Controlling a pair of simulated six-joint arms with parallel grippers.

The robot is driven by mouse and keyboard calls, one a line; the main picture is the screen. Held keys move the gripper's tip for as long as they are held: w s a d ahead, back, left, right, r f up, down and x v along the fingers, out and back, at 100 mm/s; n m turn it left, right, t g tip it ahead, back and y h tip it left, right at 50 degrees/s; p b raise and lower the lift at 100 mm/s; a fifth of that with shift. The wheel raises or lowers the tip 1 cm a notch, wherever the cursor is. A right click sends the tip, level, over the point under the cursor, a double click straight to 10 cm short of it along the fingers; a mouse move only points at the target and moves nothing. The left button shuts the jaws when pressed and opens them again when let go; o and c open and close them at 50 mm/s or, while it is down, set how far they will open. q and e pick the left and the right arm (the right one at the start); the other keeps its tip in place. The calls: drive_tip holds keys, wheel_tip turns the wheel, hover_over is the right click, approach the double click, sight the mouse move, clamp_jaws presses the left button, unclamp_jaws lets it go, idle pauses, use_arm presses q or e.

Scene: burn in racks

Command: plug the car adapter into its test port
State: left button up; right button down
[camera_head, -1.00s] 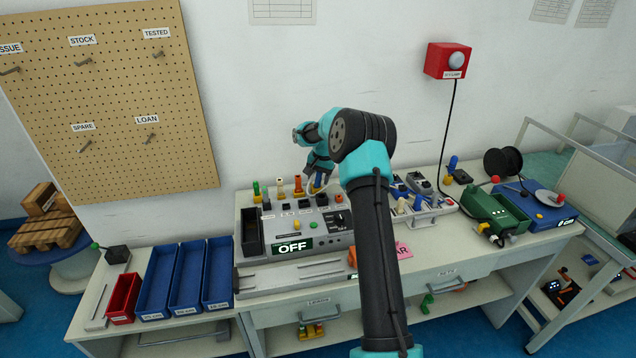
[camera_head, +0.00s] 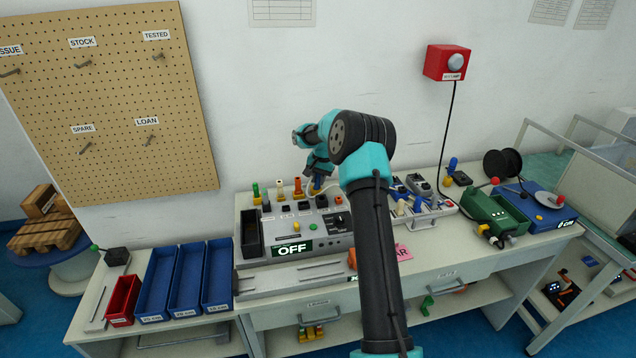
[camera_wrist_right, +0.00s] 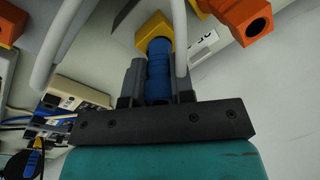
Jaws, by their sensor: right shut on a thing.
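My right gripper (camera_head: 317,177) is over the back row of the test unit (camera_head: 330,240). In the right wrist view its two fingers (camera_wrist_right: 158,85) are shut on a ribbed blue plug body (camera_wrist_right: 158,68). A yellow piece (camera_wrist_right: 155,35) is at the plug's far end. I take this for the car adapter, but no label on it is readable. In the head view the blue body (camera_head: 316,186) stands roughly upright under the gripper. I cannot tell whether its tip is in a port. My left gripper is not in view.
An orange connector (camera_wrist_right: 245,18) and white cables (camera_wrist_right: 60,45) are close to the fingers. Several coloured plugs, one orange (camera_head: 298,187), stand along the unit's back. The unit's display (camera_head: 292,249) reads OFF. Blue bins (camera_head: 188,282) stand to the left, and a green box (camera_head: 497,212) to the right.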

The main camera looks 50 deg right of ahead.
sight(318, 176)
drive_tip(key=shift+r, duration=0.1)
wheel_tip(318, 176, up, 10)
drive_tip(key=shift+f, duration=0.1)
idle(0.3)
idle(0.4)
